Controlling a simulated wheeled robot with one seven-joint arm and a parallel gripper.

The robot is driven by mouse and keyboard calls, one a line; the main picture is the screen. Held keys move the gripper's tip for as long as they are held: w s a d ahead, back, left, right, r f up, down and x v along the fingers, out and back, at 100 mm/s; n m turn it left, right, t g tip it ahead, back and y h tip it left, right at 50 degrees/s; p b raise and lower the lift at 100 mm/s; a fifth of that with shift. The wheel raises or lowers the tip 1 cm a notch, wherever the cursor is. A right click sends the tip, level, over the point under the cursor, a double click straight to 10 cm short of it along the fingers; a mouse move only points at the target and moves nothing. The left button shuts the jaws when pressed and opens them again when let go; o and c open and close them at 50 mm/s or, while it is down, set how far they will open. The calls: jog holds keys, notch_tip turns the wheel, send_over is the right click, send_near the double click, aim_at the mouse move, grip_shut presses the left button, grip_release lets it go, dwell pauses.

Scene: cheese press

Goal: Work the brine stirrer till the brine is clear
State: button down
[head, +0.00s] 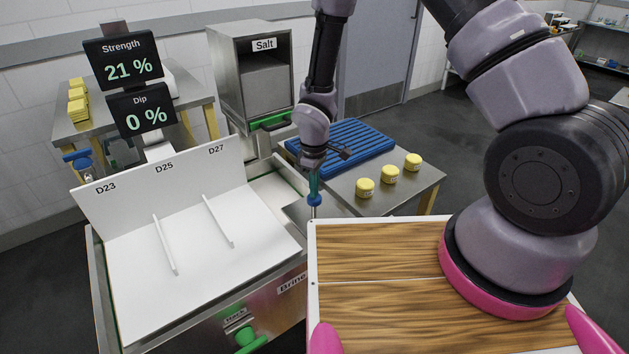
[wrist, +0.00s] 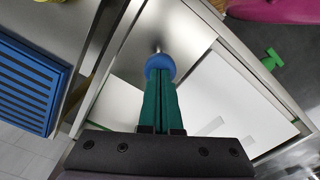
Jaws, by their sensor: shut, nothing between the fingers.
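The brine tank (head: 101,290) carries a white rack panel (head: 195,270) labelled D23, D25 and D27; no brine surface shows. A round blue knob (head: 314,199) on a thin metal rod, apparently the stirrer's, stands at the tank's right back corner. It also shows in the wrist view (wrist: 159,66). My gripper (head: 313,182), with green fingers, points down and is shut just over this knob. In the wrist view the fingertips (wrist: 160,82) overlap the knob's near edge; I cannot tell whether they touch it. The screens read Strength 21 % (head: 122,58) and Dip 0 % (head: 142,111).
A salt dispenser (head: 222,75) with a green handle stands behind the tank. To the right, a steel table holds a blue slatted rack (head: 340,144) and yellow cheeses (head: 390,174). A green lever (head: 249,340) sticks out from the tank's front. A wooden-topped tray (head: 375,245) is close in front.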

jog(key=shift+r, duration=2.75)
jog(key=shift+f, duration=2.8)
jog(key=shift+r, duration=2.8)
notch_tip(320, 180, up, 6)
